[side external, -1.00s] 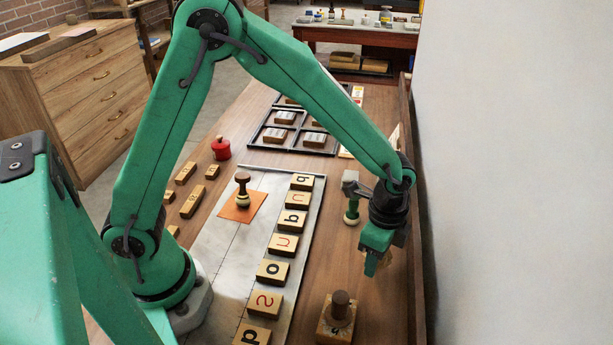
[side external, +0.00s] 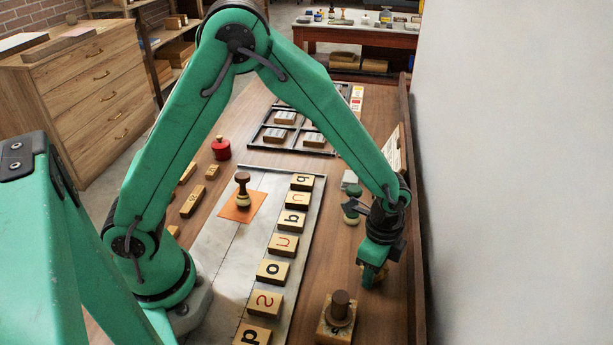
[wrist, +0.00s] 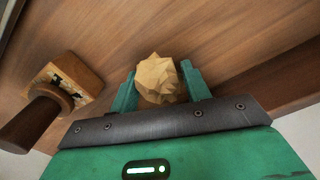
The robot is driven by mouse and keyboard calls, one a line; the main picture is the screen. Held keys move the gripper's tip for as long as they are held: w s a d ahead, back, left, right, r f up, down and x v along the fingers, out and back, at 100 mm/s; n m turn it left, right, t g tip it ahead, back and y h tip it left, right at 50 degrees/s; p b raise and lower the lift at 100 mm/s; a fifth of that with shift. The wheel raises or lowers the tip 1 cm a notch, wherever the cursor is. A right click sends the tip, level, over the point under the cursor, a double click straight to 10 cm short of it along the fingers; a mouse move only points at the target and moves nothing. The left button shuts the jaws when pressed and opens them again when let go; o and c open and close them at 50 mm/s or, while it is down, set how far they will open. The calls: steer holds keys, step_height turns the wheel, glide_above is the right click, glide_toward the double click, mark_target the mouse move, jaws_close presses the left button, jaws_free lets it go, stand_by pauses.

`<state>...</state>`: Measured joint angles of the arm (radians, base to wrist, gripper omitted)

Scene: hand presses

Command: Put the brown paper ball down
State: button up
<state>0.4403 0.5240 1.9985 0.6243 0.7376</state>
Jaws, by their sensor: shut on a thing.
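The brown paper ball (wrist: 158,78) is a crumpled, faceted tan lump in the wrist view. It sits between the two green fingers of my gripper (wrist: 160,88), which is shut on it. In the side view my gripper (side external: 372,275) points down, low over the right strip of the wooden table, and its fingers mostly hide the ball. I cannot tell whether the ball touches the wood.
A wooden block with a dark knob (side external: 338,318) stands just in front of my gripper; the wrist view shows it on the left (wrist: 62,88). Letter tiles (side external: 273,271) line a metal plate. A wooden edge (side external: 418,250) and wall bound the right.

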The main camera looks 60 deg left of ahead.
steer(key=shift+f, duration=0.15)
steer(key=o, duration=0.9)
